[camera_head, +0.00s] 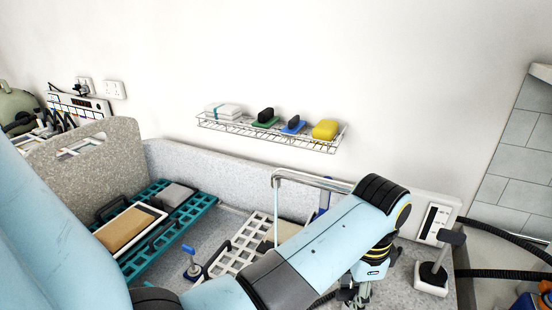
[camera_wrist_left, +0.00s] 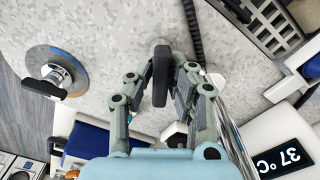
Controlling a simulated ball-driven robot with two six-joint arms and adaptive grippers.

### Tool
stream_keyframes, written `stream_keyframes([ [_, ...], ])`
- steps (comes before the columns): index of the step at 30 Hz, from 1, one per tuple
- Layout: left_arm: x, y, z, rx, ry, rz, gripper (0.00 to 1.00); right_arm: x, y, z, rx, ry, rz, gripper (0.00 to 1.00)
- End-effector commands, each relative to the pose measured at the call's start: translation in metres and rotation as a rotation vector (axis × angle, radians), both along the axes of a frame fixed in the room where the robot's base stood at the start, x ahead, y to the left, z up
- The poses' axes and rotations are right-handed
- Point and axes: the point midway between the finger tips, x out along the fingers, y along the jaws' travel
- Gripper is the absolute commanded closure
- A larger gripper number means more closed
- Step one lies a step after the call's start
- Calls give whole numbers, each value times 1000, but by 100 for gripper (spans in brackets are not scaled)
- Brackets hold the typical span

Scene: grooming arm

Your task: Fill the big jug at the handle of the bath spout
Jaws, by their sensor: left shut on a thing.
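The chrome bath spout (camera_head: 305,179) runs along the tub's back wall, and a thin pale vertical streak (camera_head: 275,218) that looks like running water hangs from its left end. My left gripper (camera_head: 358,295) is below my blue forearm at the lower right, partly cut off. In the left wrist view its fingers (camera_wrist_left: 162,78) are closed around an upright black handle (camera_wrist_left: 162,72), which appears to be the spout's lever. A chrome pipe (camera_wrist_left: 236,142) runs beside the gripper. I cannot make out the big jug in either view. My right gripper is not in view.
A white panel (camera_head: 425,205) stands right of the forearm; its display (camera_wrist_left: 288,160) reads 37 °C. A black-topped lever on a white base (camera_head: 432,278) is close right. A teal rack (camera_head: 195,213) and white grate (camera_head: 240,245) are in the tub. A wire shelf (camera_head: 270,135) hangs above.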

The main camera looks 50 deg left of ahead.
Motion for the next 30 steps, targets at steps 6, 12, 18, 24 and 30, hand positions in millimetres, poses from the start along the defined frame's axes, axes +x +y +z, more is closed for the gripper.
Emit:
stream_keyframes([
  [6, 2, 1, 1, 2, -6, 11, 100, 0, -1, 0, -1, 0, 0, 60],
  [12, 2, 1, 2, 1, -7, 79, 100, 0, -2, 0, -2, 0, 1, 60],
  [18, 2, 1, 2, 1, -7, 77, 100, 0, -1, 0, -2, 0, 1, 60],
  [24, 2, 1, 2, 1, -7, 76, 100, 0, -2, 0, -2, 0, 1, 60],
  [30, 3, 1, 2, 2, -8, 76, 100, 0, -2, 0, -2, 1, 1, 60],
])
